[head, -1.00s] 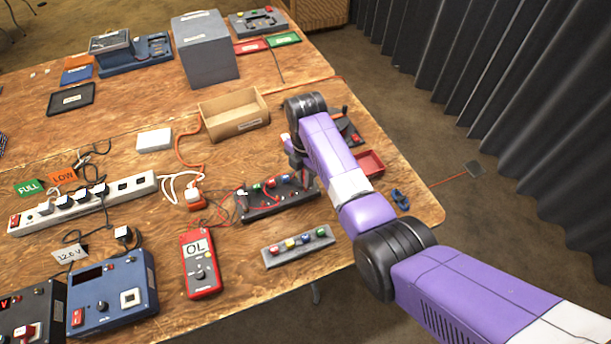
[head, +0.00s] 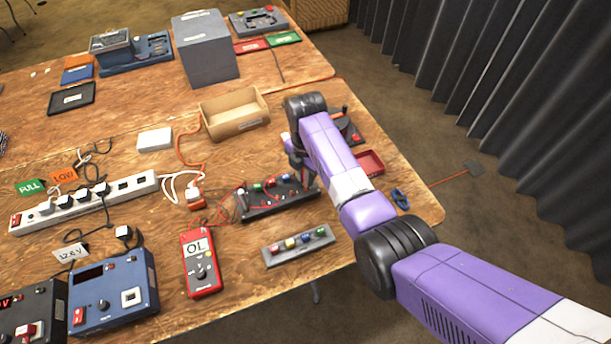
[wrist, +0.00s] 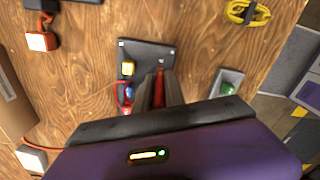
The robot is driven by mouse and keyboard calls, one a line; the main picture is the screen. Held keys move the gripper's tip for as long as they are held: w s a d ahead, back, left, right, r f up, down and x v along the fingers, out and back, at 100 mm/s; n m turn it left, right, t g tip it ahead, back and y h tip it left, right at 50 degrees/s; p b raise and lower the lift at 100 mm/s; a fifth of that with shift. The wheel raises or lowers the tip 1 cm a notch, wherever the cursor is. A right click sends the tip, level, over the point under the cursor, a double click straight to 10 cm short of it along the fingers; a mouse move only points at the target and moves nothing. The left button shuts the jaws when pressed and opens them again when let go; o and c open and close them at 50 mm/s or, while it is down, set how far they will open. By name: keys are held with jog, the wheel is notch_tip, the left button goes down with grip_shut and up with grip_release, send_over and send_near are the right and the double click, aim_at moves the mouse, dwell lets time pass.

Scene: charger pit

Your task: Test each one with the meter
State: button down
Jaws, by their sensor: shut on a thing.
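The red meter (head: 201,262) lies on the near table with OL on its display. A black test fixture (head: 281,198) with several small coloured parts and red leads on it lies to its right. In front stands a grey rack (head: 298,246) holding several coloured pieces. My gripper (wrist: 160,92) is over the fixture, also seen from above in the wrist view (wrist: 147,50). Its fingers are shut on a narrow red thing (wrist: 160,78), mostly hidden between them; I cannot tell whether it is a probe.
A power strip (head: 85,202) and a blue supply box (head: 115,290) are at the left. An open cardboard box (head: 234,113) stands behind the fixture. A red tray (head: 370,162) is near the right table edge, behind my arm.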

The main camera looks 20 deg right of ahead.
jog(key=shift+f+b, duration=0.35)
jog(key=shift+f, duration=0.55)
dwell(1.4)
jog(key=c, duration=1.3)
grip_release()
jog(key=shift+o, duration=1.4)
jog(key=shift+r, duration=0.1)
jog(key=shift+r+p, duration=3.45)
jog(key=shift+r, duration=0.25)
